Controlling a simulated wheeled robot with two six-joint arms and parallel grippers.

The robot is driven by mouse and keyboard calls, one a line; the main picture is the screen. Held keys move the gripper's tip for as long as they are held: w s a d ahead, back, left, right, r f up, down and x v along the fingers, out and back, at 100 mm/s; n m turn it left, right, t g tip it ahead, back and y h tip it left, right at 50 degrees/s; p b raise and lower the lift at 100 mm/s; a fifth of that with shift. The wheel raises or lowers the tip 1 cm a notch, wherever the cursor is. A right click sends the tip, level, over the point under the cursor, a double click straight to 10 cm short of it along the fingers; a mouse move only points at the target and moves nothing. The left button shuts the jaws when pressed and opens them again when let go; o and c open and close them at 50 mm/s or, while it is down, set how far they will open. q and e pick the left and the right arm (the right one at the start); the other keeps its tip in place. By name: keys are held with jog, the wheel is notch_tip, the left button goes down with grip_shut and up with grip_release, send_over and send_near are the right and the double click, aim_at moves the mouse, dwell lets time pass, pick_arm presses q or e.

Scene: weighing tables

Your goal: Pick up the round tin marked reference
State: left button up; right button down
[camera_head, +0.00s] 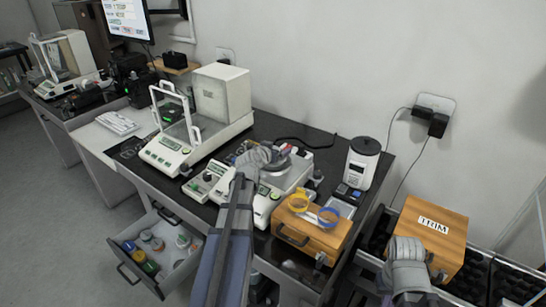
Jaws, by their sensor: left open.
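My left gripper (280,158) is open over the pan area of the middle balance (292,178). My left arm comes up from the bottom and hides part of that balance. A small red-and-white item (285,149) shows beside the gripper, too small to identify. I cannot read a reference mark on any round tin.
A labelled wooden box (448,232) stands right. A glass-shielded balance (166,153) stands left of the gripper, a white device (361,163) right. Dark crates (511,289) lie lower right.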

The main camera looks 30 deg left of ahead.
pick_arm(q)
grip_shut()
dwell(0.8)
jog(key=shift+r, duration=0.15)
notch_tip(320, 180, up, 10)
jog(key=p, duration=1)
